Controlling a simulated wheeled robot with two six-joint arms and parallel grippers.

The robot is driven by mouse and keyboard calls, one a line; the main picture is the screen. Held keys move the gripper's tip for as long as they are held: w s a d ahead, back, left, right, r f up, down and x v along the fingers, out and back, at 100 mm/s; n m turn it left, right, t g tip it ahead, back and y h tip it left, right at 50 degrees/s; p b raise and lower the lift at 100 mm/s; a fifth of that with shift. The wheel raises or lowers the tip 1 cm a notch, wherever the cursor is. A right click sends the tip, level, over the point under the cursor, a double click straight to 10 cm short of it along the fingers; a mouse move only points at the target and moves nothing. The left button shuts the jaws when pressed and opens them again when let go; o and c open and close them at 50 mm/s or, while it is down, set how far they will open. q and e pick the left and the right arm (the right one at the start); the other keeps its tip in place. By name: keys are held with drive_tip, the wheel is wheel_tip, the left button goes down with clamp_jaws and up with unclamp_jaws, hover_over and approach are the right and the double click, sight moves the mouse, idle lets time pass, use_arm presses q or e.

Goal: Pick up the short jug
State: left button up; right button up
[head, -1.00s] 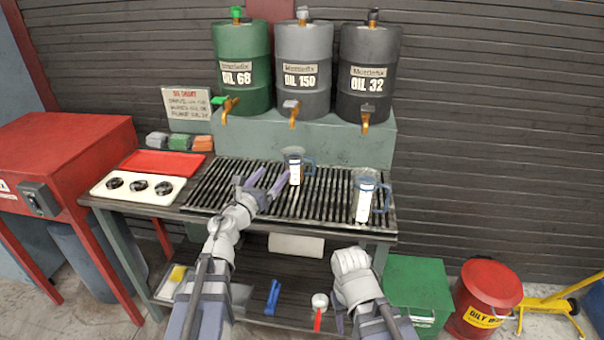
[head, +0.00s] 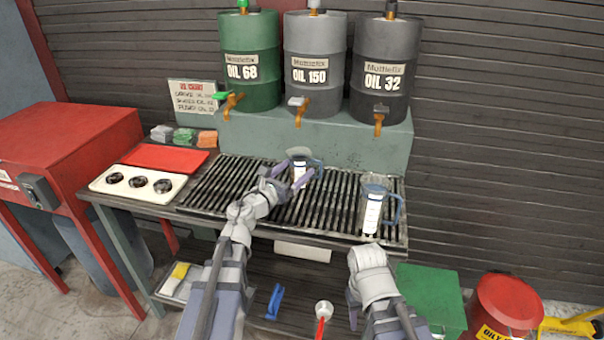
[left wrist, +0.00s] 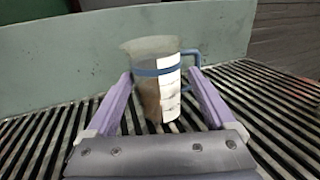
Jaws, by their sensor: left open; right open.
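The short jug (head: 301,163) is clear, with a blue band, a blue handle and a white scale label. It stands upright on the slatted grate (head: 335,185), below the middle oil drum. My left gripper (head: 286,179) is open at the jug's near side. In the left wrist view the jug (left wrist: 155,85) stands between and just beyond the open fingers (left wrist: 160,100), its handle to the right. I cannot tell whether the fingers touch it. A taller jug (head: 372,208) with a blue handle stands at the grate's right. My right gripper (head: 354,315) is low, in front of the bench, and open.
Green, grey and dark oil drums (head: 315,65) with taps stand on a green-grey block (head: 330,140) behind the grate. A white tray with black rings (head: 125,197) and a red tray (head: 165,158) lie left.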

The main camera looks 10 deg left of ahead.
use_arm(q)
drive_tip(key=shift+a+f+b+x, duration=0.1)
drive_tip(key=shift+f+x, duration=0.05)
drive_tip(key=shift+x, duration=0.75)
drive_tip(key=shift+a+f+b+x, duration=0.1)
drive_tip(key=shift+b+x, duration=0.05)
drive_tip(key=shift+x, duration=0.8)
drive_tip(key=shift+a+f+b+x, duration=0.1)
drive_tip(key=shift+f+x, duration=0.05)
drive_tip(key=shift+x, duration=0.75)
drive_tip(key=shift+w+d, duration=0.25)
drive_tip(key=shift+w, duration=0.25)
drive_tip(key=shift+s, duration=0.1)
clamp_jaws()
drive_tip(key=shift+r, duration=0.1)
